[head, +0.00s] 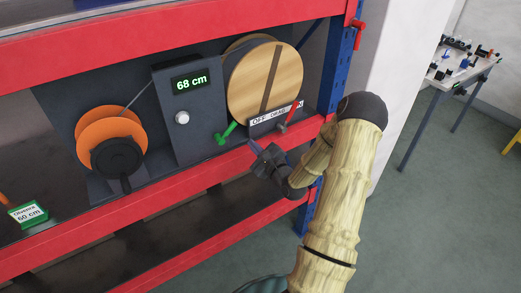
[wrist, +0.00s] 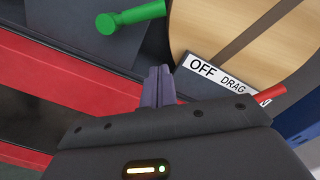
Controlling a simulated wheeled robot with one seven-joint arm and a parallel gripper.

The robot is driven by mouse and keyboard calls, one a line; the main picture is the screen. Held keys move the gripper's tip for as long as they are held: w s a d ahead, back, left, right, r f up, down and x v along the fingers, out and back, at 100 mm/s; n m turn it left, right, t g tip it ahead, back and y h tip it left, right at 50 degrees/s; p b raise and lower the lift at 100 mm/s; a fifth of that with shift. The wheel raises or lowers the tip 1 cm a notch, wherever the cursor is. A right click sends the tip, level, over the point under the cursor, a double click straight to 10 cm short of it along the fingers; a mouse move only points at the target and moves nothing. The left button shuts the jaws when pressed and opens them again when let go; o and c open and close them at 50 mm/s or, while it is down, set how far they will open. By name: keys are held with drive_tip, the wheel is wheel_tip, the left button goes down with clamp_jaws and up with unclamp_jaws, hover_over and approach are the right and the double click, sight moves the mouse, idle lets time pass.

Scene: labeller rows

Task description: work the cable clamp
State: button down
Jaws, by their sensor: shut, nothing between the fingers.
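A green lever (head: 228,133) sticks out low on the right of the grey measuring box (head: 190,120); it also shows at the top of the wrist view (wrist: 130,17). A red lever (head: 293,115) stands by a white label (head: 276,114) reading OFF, DRAG and a partly hidden third word. I cannot tell which lever is the cable clamp. My gripper (head: 253,146) is shut and empty, in front of the shelf between the two levers. In the wrist view its closed fingers (wrist: 158,75) lie below the green lever and left of the label, touching neither.
The box display (head: 191,83) reads 68 cm. An orange spool (head: 108,128) with a black crank is at left, a wooden reel (head: 265,80) at right. A green card (head: 28,214) reads 60 cm. Red shelf beams (head: 150,190) and a blue post (head: 340,60) border the space.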

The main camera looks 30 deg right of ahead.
sight(227, 131)
drive_tip(key=w+a+r+p, duration=0.2)
drive_tip(key=w+r+p, duration=0.1)
drive_tip(key=w, duration=0.1)
drive_tip(key=shift+w+a, duration=0.2)
drive_tip(key=shift+a, duration=0.15)
idle(0.3)
drive_tip(key=shift+r+n, duration=0.2)
drive_tip(key=shift+n, duration=0.1)
